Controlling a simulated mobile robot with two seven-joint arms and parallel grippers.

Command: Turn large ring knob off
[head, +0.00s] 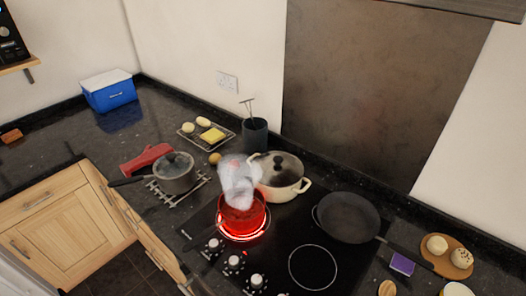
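A black hob (275,240) is set in the dark granite worktop. Several silver knobs stand in a row along its front left edge: a first knob (214,244), a second knob (235,261), a third knob (257,281), and one cut by the bottom edge. Their pointer angles are too small to read, and I cannot tell which serves the large ring. A glowing red ring (243,237) shows under a saucepan (243,217), which looks red-lit and gives off steam (238,178). Neither of my grippers shows in the head view.
A cream lidded pot (281,178) and a dark frying pan (347,217) stand at the hob's back. A bare ring (313,267) lies front right. A grey lidded saucepan (174,174) sits on a trivet at left. A utensil pot (255,134) stands behind.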

